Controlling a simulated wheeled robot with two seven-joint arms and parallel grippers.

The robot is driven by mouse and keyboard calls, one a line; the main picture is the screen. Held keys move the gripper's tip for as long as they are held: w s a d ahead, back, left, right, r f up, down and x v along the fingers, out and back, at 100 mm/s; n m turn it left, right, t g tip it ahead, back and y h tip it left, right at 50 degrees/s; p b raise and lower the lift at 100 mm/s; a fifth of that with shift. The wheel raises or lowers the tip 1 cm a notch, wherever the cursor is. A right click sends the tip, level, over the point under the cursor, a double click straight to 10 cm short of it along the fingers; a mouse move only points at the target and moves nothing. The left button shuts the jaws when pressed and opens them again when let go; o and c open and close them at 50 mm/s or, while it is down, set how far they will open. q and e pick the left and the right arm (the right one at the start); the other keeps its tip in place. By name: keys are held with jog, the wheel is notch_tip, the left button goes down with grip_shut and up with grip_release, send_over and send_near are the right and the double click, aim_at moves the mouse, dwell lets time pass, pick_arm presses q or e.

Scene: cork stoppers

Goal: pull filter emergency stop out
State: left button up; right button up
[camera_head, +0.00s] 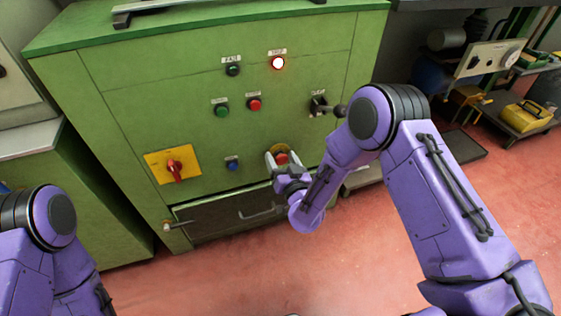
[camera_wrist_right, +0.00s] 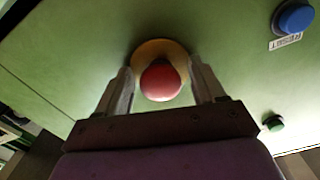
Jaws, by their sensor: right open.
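The emergency stop is a red round knob (camera_head: 281,158) on a yellow disc, low on the front of a green cabinet (camera_head: 120,90). In the right wrist view the red knob (camera_wrist_right: 160,80) sits in front of its yellow disc (camera_wrist_right: 160,50). My right gripper (camera_head: 282,160) is at the knob. In the wrist view its two fingers (camera_wrist_right: 162,85) stand open, one on each side of the knob, with a small gap visible on each side. My left arm shows at the lower left; its gripper is out of frame.
A yellow panel with a red rotary switch (camera_head: 174,170) and a blue button (camera_head: 232,164) are left of the knob. A black lever (camera_head: 322,107) sticks out at upper right. A drawer-like recess (camera_head: 225,215) lies below.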

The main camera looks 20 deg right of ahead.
grip_shut()
jog(key=shift+s+p, duration=0.45)
jog(key=shift+s, duration=0.25)
jog(key=shift+f, duration=0.15)
grip_release()
jog(key=shift+s, duration=0.1)
jog(key=shift+s, duration=0.2)
jog(key=s+p, duration=0.1)
jog(key=s, duration=0.9)
jog(key=shift+d+p, duration=0.2)
jog(key=shift+p, duration=0.1)
